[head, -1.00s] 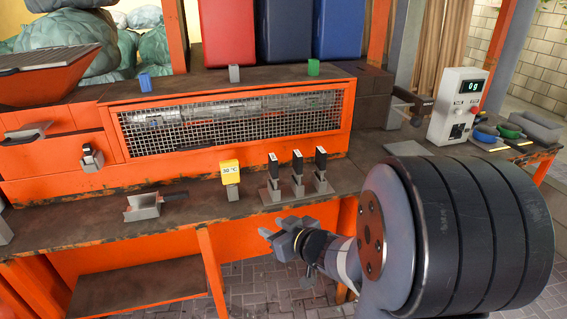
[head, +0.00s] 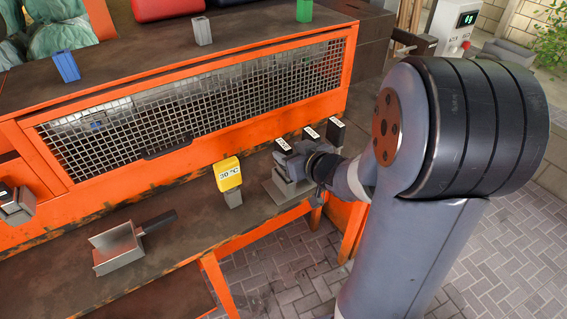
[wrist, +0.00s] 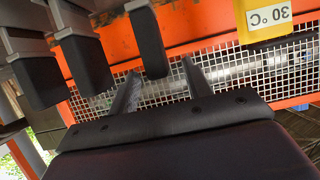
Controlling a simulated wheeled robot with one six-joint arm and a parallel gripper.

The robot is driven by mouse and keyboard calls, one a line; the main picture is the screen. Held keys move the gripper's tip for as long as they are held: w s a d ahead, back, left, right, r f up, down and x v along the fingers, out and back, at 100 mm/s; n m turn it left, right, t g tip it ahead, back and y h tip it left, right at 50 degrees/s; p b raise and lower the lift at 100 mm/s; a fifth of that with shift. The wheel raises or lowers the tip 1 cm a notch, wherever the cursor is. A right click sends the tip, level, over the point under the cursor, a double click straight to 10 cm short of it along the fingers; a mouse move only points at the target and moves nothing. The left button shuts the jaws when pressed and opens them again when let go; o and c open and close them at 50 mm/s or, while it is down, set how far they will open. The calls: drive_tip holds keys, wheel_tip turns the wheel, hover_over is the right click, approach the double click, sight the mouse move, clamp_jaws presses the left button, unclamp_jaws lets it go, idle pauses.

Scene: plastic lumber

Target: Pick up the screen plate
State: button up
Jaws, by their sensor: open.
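Three upright plates with black handles and small white labels stand in a row on the bench; I cannot tell which is the screen plate. In the head view, the left one (head: 283,143) is partly hidden by my gripper (head: 291,163), the middle one (head: 310,132) shows its top, and the right one (head: 336,132) shows its handle. In the wrist view, my gripper (wrist: 161,69) is open and empty. The end of the handle nearest the yellow display (wrist: 150,40) appears between its fingertips. Whether they touch is unclear. The other two handles (wrist: 86,62) are to the left.
A yellow 30 °C display (head: 228,174) stands just left of the plates. A metal scoop (head: 118,248) lies further left on the bench. An orange-framed mesh panel (head: 200,105) rises behind. The bench between scoop and display is clear.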

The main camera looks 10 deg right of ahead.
sight(280, 147)
drive_tip(key=shift+x, duration=3.15)
drive_tip(key=shift+d+f, duration=0.1)
drive_tip(key=shift+d, duration=0.05)
clamp_jaws()
